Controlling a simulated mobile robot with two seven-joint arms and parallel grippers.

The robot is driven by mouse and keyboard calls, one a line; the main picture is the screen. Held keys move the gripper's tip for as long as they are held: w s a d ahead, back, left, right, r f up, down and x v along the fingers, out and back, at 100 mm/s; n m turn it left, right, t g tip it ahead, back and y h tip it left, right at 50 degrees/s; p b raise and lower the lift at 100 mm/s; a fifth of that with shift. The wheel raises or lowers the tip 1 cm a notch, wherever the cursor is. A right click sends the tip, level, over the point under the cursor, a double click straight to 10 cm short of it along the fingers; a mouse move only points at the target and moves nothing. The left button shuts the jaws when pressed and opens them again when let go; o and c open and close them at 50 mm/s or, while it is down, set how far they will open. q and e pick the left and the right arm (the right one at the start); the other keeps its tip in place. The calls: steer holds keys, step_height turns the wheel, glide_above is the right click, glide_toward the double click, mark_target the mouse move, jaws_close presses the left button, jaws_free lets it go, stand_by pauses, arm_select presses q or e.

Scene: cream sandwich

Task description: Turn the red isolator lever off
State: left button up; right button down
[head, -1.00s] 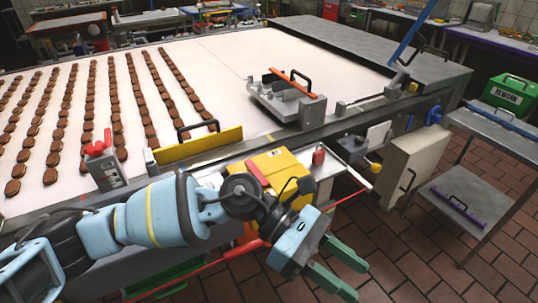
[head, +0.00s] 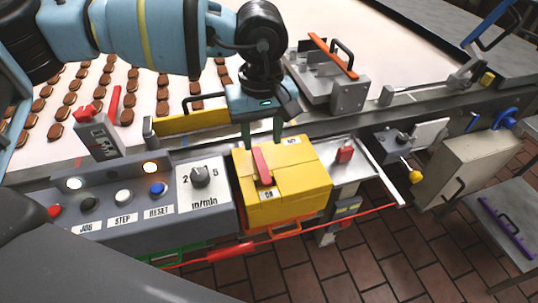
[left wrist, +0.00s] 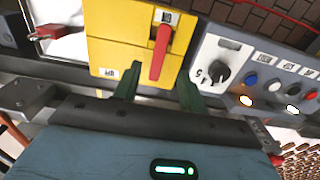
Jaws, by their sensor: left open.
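The red isolator lever (head: 262,166) is on top of a yellow box (head: 305,180) at the front of the conveyor. An ON label (head: 268,194) sits at its near end, and an OFF label (head: 292,141) is at the box's far right. The lever lies along the box's left part, its near end beside ON. My left gripper (head: 262,132) points down at the box's far edge, open and empty. In the left wrist view the lever (left wrist: 160,52) lies ahead of the gap between the green fingers (left wrist: 157,88), apparently untouched. My right gripper is not in view.
A grey control panel (head: 130,215) with buttons and a speed knob (head: 200,176) adjoins the box's left. A yellow guard bar (head: 190,122) with a black handle stands behind. A red button (head: 344,155) is right of the box. A red cord (head: 340,217) runs along the front.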

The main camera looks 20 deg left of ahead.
mark_target(263, 169)
arm_select(q)
steer(key=shift+s+f, duration=0.15)
steer(key=shift+f, duration=3.75)
steer(key=shift+c, duration=0.3)
jaws_close()
